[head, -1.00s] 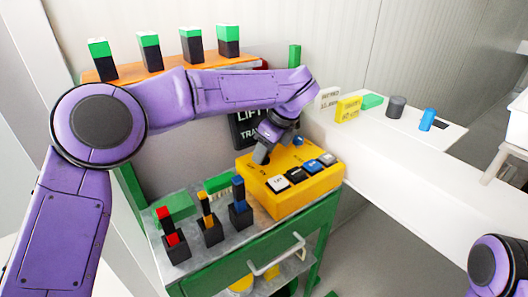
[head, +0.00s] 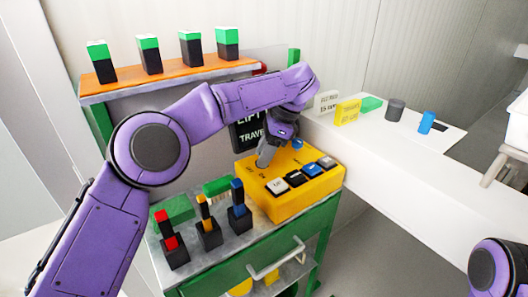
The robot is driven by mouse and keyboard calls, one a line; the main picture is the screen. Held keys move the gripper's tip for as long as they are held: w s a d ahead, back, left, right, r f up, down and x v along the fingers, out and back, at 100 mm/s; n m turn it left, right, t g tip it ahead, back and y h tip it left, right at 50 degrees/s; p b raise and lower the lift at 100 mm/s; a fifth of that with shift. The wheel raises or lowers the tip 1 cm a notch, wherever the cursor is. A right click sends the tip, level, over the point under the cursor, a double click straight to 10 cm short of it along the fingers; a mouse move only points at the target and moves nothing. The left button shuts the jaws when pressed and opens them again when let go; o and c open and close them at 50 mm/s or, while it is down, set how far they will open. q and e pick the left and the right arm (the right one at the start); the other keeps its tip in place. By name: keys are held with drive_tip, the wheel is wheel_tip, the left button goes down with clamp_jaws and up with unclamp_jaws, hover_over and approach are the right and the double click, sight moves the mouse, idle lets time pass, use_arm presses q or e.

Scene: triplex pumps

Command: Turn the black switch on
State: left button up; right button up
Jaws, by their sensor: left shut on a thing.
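A yellow control box (head: 290,207) stands on the green cart, with small lettering on its top. My left gripper (head: 263,161) points down at the back left of that top, beside the lettering. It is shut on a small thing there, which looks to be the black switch. The fingers largely hide it, so I cannot tell its position. A row of white, black and blue buttons (head: 296,178) lies along the box's front right. My right gripper is out of view; only part of that arm shows at the lower right.
Red, yellow and blue levers on black blocks (head: 209,233) stand left of the box. An orange shelf (head: 150,84) behind holds several green-topped black blocks. A white bench (head: 400,170) with small items is at the right.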

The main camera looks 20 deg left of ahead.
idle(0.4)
use_arm(q)
drive_tip(key=o, duration=1.1)
drive_tip(key=shift+c, duration=0.2)
